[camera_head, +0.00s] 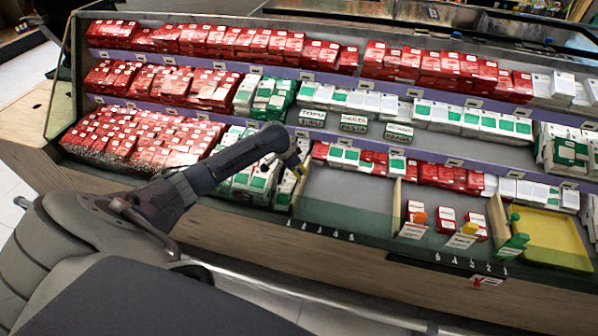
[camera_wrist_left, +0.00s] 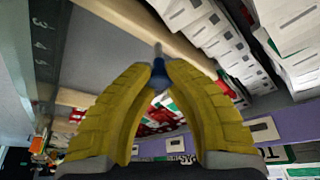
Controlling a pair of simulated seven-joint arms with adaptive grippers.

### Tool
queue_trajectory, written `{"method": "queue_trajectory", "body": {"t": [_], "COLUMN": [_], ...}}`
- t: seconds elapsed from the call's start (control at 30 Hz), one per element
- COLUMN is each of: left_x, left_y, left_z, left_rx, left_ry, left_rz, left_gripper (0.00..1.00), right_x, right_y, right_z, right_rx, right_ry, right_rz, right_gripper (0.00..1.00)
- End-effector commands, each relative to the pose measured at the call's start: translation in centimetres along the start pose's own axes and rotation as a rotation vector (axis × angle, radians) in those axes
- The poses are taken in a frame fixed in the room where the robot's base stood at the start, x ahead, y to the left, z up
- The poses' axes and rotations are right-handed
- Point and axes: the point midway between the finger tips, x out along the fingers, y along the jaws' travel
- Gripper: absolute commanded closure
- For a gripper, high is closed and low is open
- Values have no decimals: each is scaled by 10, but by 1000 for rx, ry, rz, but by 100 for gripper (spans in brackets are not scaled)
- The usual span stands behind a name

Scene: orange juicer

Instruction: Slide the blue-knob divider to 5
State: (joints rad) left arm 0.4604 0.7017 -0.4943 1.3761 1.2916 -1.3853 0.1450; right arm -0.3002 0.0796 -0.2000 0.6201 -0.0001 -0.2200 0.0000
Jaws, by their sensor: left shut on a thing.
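In the left wrist view my left gripper (camera_wrist_left: 158,82) is shut on the blue knob (camera_wrist_left: 158,72), with its two yellow fingers on either side. The pale wooden divider (camera_wrist_left: 185,42) runs just beyond the knob. White digits 3, 4 and 5 (camera_wrist_left: 41,45) show on the dark front edge at the left of that view. In the head view my left gripper (camera_head: 298,163) is over the shelf's lowest tier, at the left end of an empty grey bay. The blue knob is hidden there by the gripper. My right gripper is not in view.
The empty grey bay (camera_head: 345,198) is free. Red packs (camera_head: 140,140) fill the left, and a yellow tray (camera_head: 553,238) lies at right.

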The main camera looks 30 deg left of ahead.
Motion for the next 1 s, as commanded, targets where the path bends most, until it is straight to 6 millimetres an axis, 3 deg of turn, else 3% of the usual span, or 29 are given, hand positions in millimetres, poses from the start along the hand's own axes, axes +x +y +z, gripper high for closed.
{"method": "queue_trajectory", "body": {"t": [0.23, 0.37, 1.0], "left_x": [1, 6, 52], "left_y": [3, 16, 140], "left_z": [-4, -17, -132], "left_rx": [0, 1, -1], "left_ry": [2, 5, 5], "left_rz": [0, 2, 0], "left_gripper": [100, 100, 100], "right_x": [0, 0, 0], "right_y": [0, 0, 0], "right_z": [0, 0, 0], "right_rx": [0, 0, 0], "right_ry": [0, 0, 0], "right_rz": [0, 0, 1], "right_gripper": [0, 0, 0]}}
